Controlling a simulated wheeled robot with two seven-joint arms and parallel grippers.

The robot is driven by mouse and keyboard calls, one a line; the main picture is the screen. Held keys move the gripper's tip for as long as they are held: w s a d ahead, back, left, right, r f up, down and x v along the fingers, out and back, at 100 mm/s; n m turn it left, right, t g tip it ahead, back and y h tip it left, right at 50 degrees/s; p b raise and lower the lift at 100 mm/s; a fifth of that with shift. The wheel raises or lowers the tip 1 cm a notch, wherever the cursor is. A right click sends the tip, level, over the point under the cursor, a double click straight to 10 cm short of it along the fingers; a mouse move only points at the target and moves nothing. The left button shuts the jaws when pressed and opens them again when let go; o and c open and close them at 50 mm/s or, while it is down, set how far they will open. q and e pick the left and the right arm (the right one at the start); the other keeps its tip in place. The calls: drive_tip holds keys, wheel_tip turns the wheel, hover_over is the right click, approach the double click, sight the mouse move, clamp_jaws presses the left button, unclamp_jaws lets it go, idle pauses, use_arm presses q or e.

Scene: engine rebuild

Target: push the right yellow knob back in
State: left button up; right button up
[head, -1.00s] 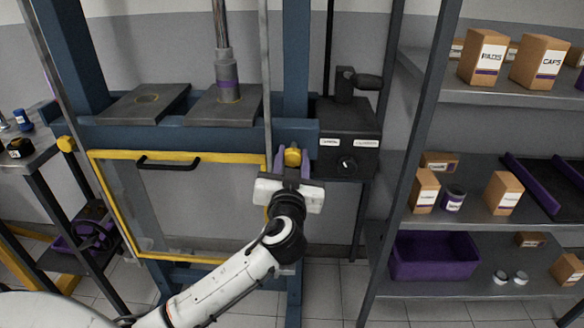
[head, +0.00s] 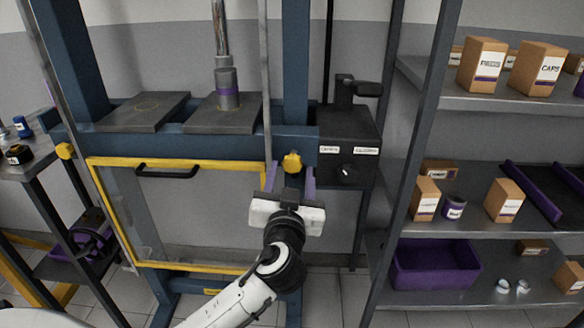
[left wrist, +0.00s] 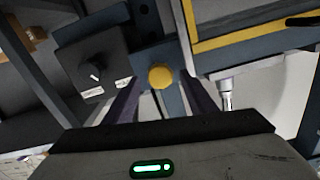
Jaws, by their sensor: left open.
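The right yellow knob (head: 292,163) is on the blue press frame, just right of the yellow-edged guard's top right corner. It also shows as a round yellow face in the left wrist view (left wrist: 161,76). My left gripper (head: 291,180) is open, with its two purple fingers upright just below the knob and spread to either side of it. In the left wrist view the knob lies between and beyond the fingertips (left wrist: 161,90). Nothing is between the fingers. How far the knob stands out from the frame is hard to tell. My right gripper is out of view.
The clear guard (head: 190,158) with a black handle is left of the knob. Another yellow knob (head: 65,151) is at the far left. A black control box (head: 346,145) stands close on the right, and a shelf unit (head: 470,230) is further right.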

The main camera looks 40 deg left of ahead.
use_arm(q)
drive_tip(key=v, duration=0.6)
drive_tip(key=shift+b, duration=0.35)
